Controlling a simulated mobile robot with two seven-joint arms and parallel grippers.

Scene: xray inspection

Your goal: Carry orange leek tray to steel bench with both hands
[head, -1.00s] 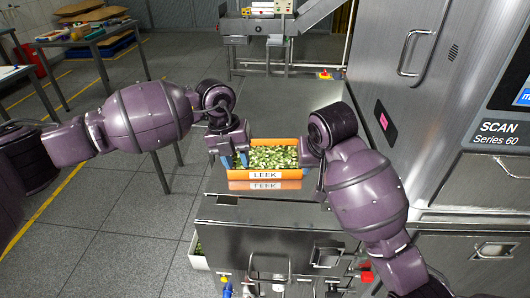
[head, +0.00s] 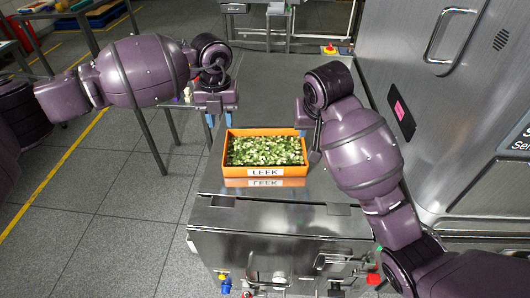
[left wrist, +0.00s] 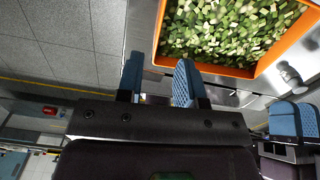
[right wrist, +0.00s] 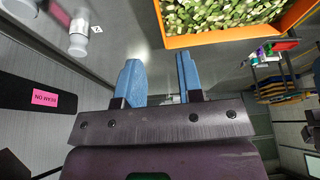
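The orange tray (head: 227,169) is full of chopped green leek and has a LEEK label on its front. It stands level on a shiny steel top (head: 290,205), which mirrors its front wall. My left gripper (head: 218,120) is beyond the tray's back left corner, apart from it. In the left wrist view its blue fingers (left wrist: 158,80) are spread with nothing between them. My right gripper is by the tray's right side, partly hidden by my arm in the head view. In the right wrist view its fingers (right wrist: 158,78) are open and empty near the orange rim.
The steel SCAN cabinet (head: 465,120) stands close on the right. The steel top is clear behind the tray. A table with coloured trays (head: 85,8) is at the back left. Grey floor lies to the left.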

